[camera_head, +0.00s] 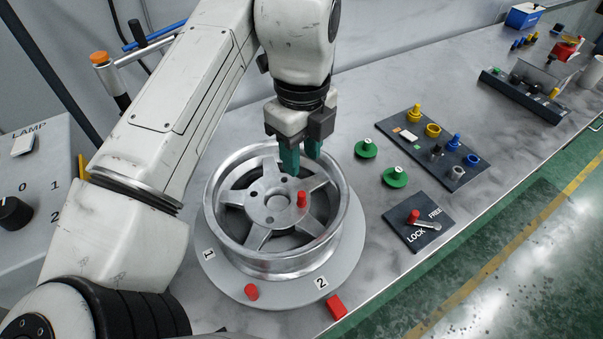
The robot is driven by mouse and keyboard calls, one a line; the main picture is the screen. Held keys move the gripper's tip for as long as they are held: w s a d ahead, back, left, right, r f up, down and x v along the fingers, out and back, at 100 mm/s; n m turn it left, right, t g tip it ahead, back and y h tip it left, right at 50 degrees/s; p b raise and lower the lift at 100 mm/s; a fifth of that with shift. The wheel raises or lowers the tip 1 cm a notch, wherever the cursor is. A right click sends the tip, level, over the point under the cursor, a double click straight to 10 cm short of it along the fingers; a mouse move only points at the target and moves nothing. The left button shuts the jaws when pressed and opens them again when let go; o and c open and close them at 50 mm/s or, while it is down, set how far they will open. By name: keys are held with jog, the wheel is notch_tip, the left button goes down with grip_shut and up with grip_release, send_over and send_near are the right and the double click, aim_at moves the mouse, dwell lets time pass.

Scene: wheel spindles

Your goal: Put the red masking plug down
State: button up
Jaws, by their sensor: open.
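A red masking plug (301,199) stands upright on the hub of the silver spoked wheel (262,268), right of the hub's centre. Whether it sits in a bolt hole is too small to tell. My gripper (301,165) has green fingers and is above the far side of the wheel. It is open, with nothing visible between its fingers, and looks apart from the plug. A second red plug-like piece (251,292) is on the grey round plate (351,262) under the wheel, at its near side.
A red block (336,307) is at the plate's near edge. Two green knobbed discs (395,177) lie to the right. A dark LOCK/FREE lever panel (417,234) and a dark tray (396,127) of coloured parts stand farther right. Bare bench lies between them.

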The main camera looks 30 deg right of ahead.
notch_tip(320, 180, up, 3)
jog(key=shift+r, duration=0.15)
dwell(0.6)
